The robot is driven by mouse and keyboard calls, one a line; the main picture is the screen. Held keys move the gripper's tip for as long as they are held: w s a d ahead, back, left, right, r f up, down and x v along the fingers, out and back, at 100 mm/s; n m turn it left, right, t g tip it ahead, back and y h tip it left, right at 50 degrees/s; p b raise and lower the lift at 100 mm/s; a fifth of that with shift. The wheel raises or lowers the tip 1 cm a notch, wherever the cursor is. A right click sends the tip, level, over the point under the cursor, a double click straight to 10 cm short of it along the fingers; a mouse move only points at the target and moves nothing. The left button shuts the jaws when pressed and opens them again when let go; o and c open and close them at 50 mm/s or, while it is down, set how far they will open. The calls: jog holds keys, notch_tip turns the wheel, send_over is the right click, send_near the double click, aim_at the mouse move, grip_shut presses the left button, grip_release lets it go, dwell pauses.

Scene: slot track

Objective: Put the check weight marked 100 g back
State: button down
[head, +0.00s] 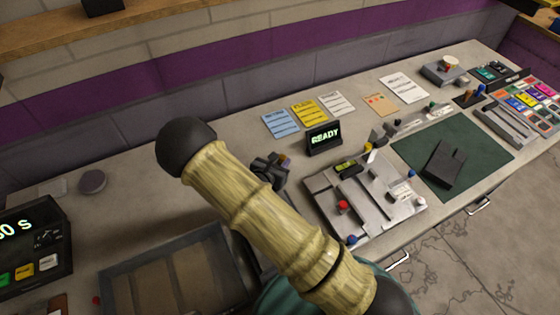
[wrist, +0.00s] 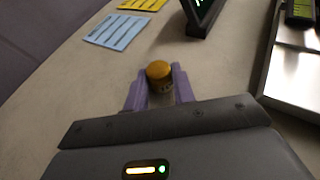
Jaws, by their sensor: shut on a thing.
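My gripper (wrist: 158,88) has purple fingers shut on a small weight with a yellow round top (wrist: 158,70). The weight sits upright between the fingers, and its marking cannot be read. It appears just above or at the grey worktop; I cannot tell if it touches. In the head view my gripper (head: 274,168) is partly behind my arm, left of a grey slotted plate (head: 330,207) with several coloured knobs. The weight is too small there to make out clearly. I see no readable 100 g mark.
A black display reading READY (head: 324,138) stands just behind my gripper. Blue (head: 280,123) and yellow (head: 309,113) cards lie at the back. A green mat (head: 480,140) holds a black box (head: 444,163). A dark tray (head: 180,240) lies front left.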

jog(key=shift+f, duration=0.15)
jog(key=c, duration=1.2)
grip_release()
jog(key=shift+o, duration=0.2)
jog(key=shift+r+p, duration=0.35)
jog(key=shift+r, duration=0.05)
jog(key=b+v, duration=0.1)
jog(key=v, duration=1.1)
jog(key=shift+s+r+b, duration=0.1)
jog(key=shift+r+b, duration=0.05)
jog(key=shift+b, duration=0.15)
